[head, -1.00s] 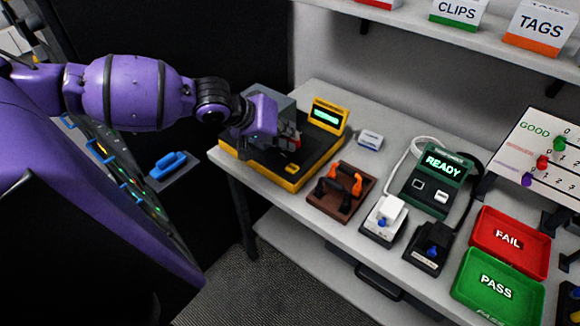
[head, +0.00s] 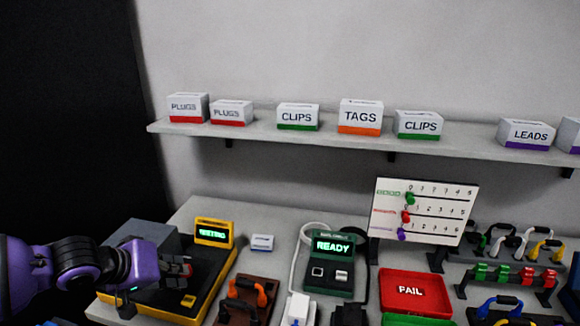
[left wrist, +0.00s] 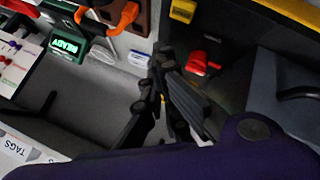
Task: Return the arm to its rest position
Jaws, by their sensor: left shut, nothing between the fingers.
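My left gripper (head: 180,268) is over the black station with yellow edges (head: 215,283), beside the grey block (head: 143,236) on it. Its arm comes in from the lower left. In the left wrist view the dark fingers (left wrist: 163,62) are shut together with nothing between them. A small red part (left wrist: 197,62) shows just beyond the fingers there; I cannot tell whether they touch it. My right gripper is in neither view.
A brown holder (head: 232,317) with orange and black leads stands right of the station. Further right are the green READY tester (head: 331,262), a red FAIL tray (head: 408,312) and a tally board (head: 440,190). A shelf (head: 262,129) with labelled boxes runs above.

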